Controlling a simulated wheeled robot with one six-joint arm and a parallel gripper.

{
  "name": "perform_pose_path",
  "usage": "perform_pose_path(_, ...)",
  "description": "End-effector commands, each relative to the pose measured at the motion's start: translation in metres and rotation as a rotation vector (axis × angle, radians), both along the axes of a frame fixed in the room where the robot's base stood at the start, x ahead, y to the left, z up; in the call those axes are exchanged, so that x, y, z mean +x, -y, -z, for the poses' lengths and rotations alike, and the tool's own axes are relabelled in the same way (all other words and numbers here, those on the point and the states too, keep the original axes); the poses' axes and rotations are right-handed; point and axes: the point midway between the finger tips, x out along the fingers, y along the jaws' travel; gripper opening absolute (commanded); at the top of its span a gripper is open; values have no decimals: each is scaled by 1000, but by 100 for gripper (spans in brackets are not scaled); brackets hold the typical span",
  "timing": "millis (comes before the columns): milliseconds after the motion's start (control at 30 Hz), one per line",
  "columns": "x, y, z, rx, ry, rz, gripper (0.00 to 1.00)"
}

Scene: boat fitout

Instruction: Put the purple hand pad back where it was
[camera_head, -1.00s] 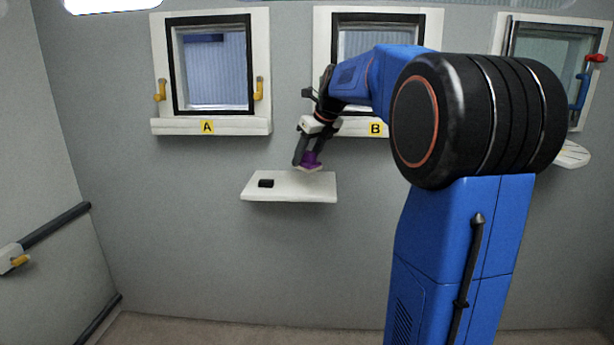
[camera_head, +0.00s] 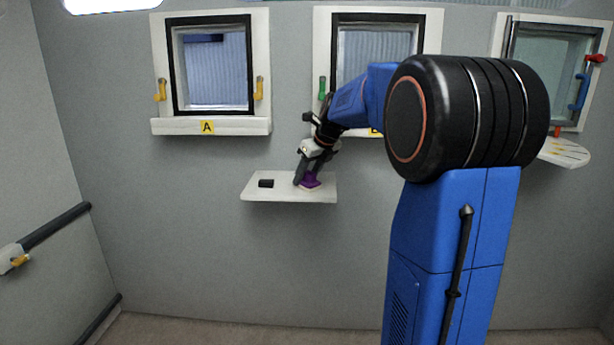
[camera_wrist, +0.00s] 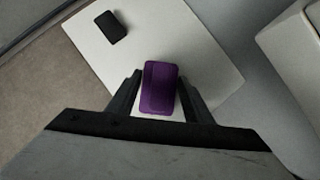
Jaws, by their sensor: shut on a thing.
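The purple hand pad (camera_head: 311,181) is at the right part of a small white wall shelf (camera_head: 262,194), low against its top. It also shows in the wrist view (camera_wrist: 159,88), between the two fingers. My gripper (camera_head: 307,177) is shut on it from above, with the wrist tilted. In the wrist view the fingers of my gripper (camera_wrist: 158,95) are on either side of the pad. I cannot tell for certain whether the pad's underside touches the shelf.
A black block (camera_head: 266,183) lies on the left part of the shelf, apart from the pad. Window A (camera_head: 213,70) is above left, with yellow handles. A second window (camera_head: 376,50) is above the shelf, partly behind my arm. A white side shelf (camera_head: 566,152) is at right.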

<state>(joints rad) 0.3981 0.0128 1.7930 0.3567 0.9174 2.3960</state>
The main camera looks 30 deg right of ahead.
Motion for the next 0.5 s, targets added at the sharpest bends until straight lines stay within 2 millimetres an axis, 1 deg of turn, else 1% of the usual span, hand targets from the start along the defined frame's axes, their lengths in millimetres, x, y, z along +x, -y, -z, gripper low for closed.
perform_pose_path(200, 0, 0, 2, 0, 0, 0, 28)
perform_pose_path(233, 0, 0, 2, 0, 0, 0, 54)
perform_pose_path(267, 0, 0, 2, 0, 0, 0, 61)
perform_pose_path(300, 0, 0, 2, 0, 0, 0, 65)
perform_pose_path(500, 0, 0, 2, 0, -1, 0, 65)
